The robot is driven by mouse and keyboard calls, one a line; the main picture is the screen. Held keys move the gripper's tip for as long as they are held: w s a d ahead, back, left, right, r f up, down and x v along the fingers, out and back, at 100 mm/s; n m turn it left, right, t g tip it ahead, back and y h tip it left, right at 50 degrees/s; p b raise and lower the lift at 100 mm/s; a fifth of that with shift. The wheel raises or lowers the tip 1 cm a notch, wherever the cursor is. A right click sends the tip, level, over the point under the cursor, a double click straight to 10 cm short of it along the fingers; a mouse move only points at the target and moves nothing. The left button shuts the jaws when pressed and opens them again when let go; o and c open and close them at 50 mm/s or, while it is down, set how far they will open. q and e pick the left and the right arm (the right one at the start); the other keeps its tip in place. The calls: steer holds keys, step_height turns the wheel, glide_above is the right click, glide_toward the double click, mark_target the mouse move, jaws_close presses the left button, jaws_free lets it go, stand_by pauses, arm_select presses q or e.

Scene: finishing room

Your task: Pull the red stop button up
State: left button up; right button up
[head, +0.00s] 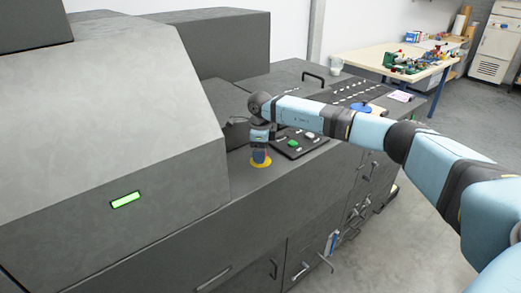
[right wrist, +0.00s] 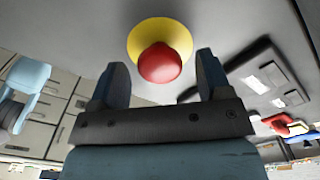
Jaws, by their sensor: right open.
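The red stop button (right wrist: 159,64) shows in the right wrist view as a round red cap on a yellow round base (right wrist: 147,33). In the head view the yellow base (head: 261,161) sits on the grey machine top, and my right gripper hides the red cap. My right gripper (head: 260,153) points down over the button. In the right wrist view its two fingers (right wrist: 160,80) are apart, one on each side of the red cap, with a gap on both sides. My left gripper is in neither view.
A control panel (head: 299,143) with a green button (head: 293,143) lies right of the stop button on the machine (head: 228,213). A tall grey housing (head: 140,85) with a green light stands at left. A workbench (head: 384,58) with tools stands at back right.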

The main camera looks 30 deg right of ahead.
steer(key=c, duration=1.3)
steer(key=shift+r, duration=0.65)
steer(key=o, duration=1.3)
step_height(320, 180, up, 14)
steer(key=b, duration=0.1)
steer(key=shift+b, duration=0.35)
